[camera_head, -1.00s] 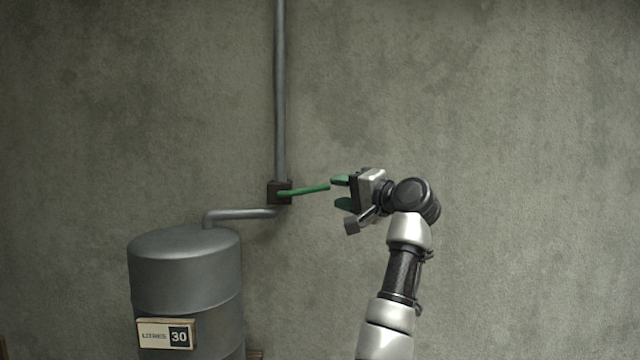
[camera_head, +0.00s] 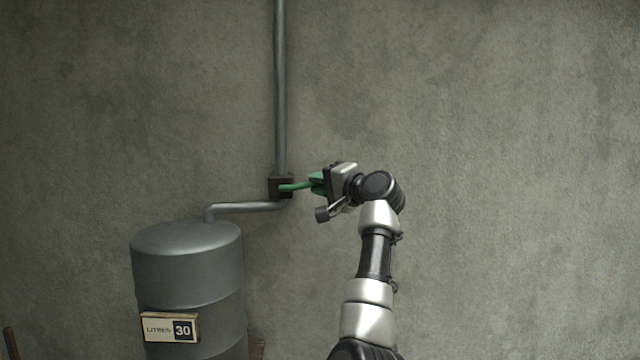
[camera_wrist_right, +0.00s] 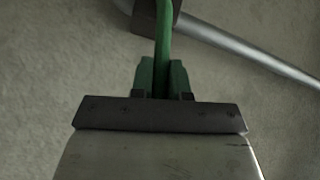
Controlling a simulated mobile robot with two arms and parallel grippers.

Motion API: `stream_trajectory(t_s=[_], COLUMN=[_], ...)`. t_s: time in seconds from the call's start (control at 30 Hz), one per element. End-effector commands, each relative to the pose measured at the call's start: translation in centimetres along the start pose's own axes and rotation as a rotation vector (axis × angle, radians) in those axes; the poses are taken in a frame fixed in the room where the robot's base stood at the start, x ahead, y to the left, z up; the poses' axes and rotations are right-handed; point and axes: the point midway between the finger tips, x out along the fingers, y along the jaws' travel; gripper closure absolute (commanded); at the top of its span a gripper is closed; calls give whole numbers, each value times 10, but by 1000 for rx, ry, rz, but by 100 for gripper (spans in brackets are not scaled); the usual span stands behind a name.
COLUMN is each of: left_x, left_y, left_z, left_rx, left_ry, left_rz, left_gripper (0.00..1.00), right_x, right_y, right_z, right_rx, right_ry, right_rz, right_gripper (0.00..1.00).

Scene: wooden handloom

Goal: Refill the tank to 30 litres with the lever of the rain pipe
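The grey tank (camera_head: 188,262) stands at the lower left in the head view, with a plate (camera_head: 170,328) reading "LITRES 30". The rain pipe (camera_head: 281,85) runs down the wall to a dark valve box (camera_head: 281,187). A green lever (camera_head: 297,187) sticks out to the right from the box, about level. My right gripper (camera_head: 316,182) is at the lever's outer end. In the right wrist view, the lever (camera_wrist_right: 163,40) runs between the green fingers (camera_wrist_right: 162,78), which are closed in on both sides of it. My left gripper is not in view.
A grey side pipe (camera_head: 245,207) joins the valve box to the tank top. The concrete wall (camera_head: 500,150) is bare on the right. A brown post end (camera_head: 11,342) shows at the lower left edge.

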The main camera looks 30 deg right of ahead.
Motion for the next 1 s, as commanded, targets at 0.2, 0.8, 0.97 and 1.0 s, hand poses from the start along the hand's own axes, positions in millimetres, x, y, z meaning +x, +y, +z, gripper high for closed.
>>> stream_trajectory(t_s=[0.2,0.8,0.97,1.0], left_x=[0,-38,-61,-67], left_y=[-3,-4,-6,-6], left_z=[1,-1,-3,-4], left_rx=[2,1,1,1], left_ry=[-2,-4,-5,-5], left_rz=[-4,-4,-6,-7], left_gripper=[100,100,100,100], right_x=[0,4,10,11], right_y=[0,-24,-39,-42], right_z=[0,-3,2,6], right_rx=[0,-153,-259,-287], right_ry=[-2,-42,-71,-80], right_rz=[1,146,245,271], right_gripper=[100,100,100,100])
